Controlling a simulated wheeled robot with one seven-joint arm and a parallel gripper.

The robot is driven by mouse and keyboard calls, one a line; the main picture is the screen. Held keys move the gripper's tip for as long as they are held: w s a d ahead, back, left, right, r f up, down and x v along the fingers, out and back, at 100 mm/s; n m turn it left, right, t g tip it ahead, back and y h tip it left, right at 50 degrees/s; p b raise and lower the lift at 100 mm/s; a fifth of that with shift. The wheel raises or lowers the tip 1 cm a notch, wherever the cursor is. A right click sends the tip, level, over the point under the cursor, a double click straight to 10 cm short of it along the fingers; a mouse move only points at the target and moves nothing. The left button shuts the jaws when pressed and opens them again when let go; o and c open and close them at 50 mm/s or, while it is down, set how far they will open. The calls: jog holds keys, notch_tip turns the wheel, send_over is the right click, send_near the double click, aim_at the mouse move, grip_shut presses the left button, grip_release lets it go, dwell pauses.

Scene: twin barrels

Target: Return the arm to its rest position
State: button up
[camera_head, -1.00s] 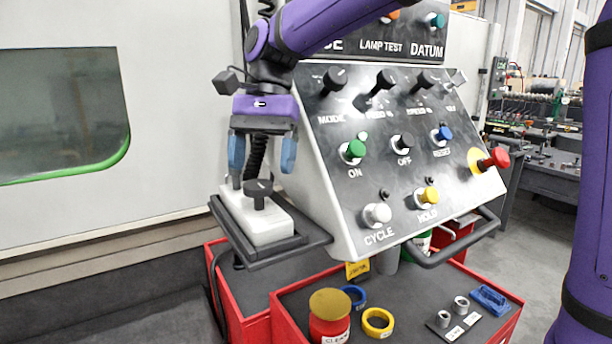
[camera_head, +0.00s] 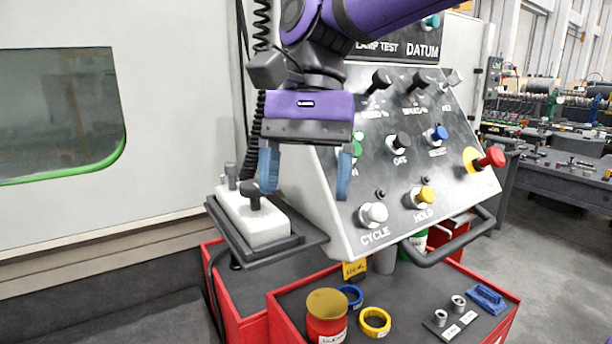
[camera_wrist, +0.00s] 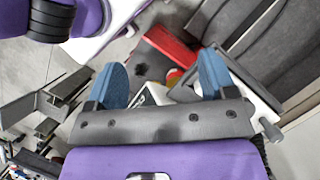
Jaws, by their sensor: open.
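My gripper (camera_head: 306,174) is a purple body with two blue fingers, held in front of the left part of the control panel (camera_head: 330,215). Its fingers point down, spread wide, with nothing between them. In the wrist view my gripper (camera_wrist: 162,82) also shows open and empty. A white handheld unit (camera_head: 262,222) with a dark knob and a coiled cable rests on a dark tray (camera_head: 285,254) below and left of my gripper, apart from the fingers. My fingers hide part of the green ON button and nearby controls.
The slanted panel carries a red mushroom button (camera_head: 491,158), a yellow HOLD button (camera_head: 424,195) and a grey handrail (camera_head: 462,246). Below stands a red cart (camera_head: 282,312) with a red can (camera_head: 326,318), a yellow ring (camera_head: 375,321) and a blue tool (camera_head: 487,296). Floor at right is clear.

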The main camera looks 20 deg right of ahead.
jog(key=shift+s, duration=0.1)
jog(key=s+d+f+n+t+h, duration=0.1)
jog(key=s+d+f+n+t, duration=0.1)
jog(key=d, duration=0.8)
jog(key=s+d+f+n+t+h, duration=0.1)
jog(key=s+d+f+n+t, duration=0.1)
jog(key=d+t, duration=0.5)
notch_tip(320, 180, down, 3)
jog(key=d+n, duration=0.1)
jog(key=d, duration=0.1)
jog(key=shift+d+r+n, duration=0.2)
jog(key=shift+d+n, duration=0.2)
dwell(3.2)
